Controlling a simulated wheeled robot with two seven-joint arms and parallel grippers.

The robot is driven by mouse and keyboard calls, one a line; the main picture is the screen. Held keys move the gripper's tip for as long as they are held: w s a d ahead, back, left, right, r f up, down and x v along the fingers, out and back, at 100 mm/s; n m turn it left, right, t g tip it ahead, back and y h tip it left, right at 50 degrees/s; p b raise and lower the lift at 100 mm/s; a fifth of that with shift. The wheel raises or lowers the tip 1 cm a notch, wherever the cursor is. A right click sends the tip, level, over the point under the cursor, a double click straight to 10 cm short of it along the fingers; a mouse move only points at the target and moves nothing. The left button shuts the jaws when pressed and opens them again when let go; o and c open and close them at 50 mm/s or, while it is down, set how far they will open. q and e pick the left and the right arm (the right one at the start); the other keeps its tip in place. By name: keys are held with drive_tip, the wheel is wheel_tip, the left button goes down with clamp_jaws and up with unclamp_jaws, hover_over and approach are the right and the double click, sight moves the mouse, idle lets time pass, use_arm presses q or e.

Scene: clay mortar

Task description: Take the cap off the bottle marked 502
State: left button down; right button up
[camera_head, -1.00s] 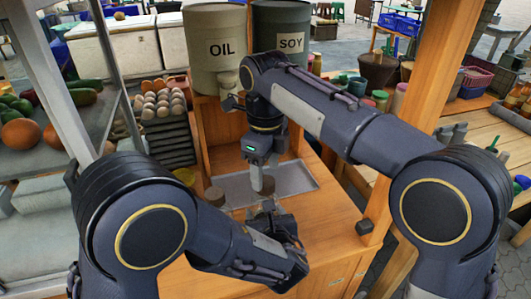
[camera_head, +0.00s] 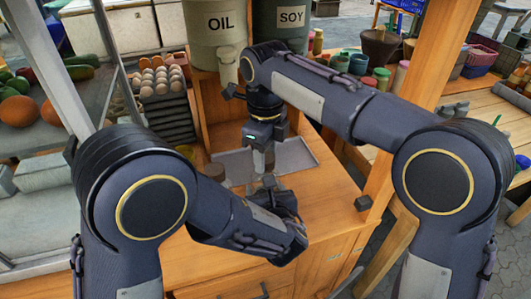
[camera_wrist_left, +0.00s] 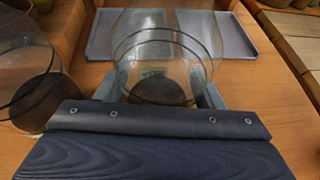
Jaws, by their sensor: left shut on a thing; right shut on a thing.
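A clear glass bottle (camera_wrist_left: 165,50) with a dark bottom layer stands in the left wrist view, its top out of frame. A small dark mark on it is too small to read. My left gripper (camera_wrist_left: 160,92) is shut around its lower part. In the head view my left gripper (camera_head: 268,184) is low at the counter. My right gripper (camera_head: 262,150) points down directly above it, shut at the bottle's top; the cap is hidden by its fingers. A second glass bottle (camera_wrist_left: 28,70), with a brown bottom, stands to the left; it also shows in the head view (camera_head: 214,172).
A grey tray (camera_head: 300,157) lies on the wooden counter (camera_head: 335,200) behind the bottles. Large OIL (camera_head: 213,45) and SOY (camera_head: 280,40) containers stand at the back. Egg trays (camera_head: 162,95) are at left.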

drive_tip(key=n, duration=1.4)
drive_tip(key=shift+n, duration=0.4)
drive_tip(key=n, duration=0.7)
drive_tip(key=shift+n, duration=0.3)
drive_tip(key=n, duration=0.7)
drive_tip(key=shift+r+n, duration=0.1)
drive_tip(key=shift+n, duration=0.2)
drive_tip(key=n, duration=0.7)
drive_tip(key=shift+n, duration=0.4)
drive_tip(key=n, duration=1.6)
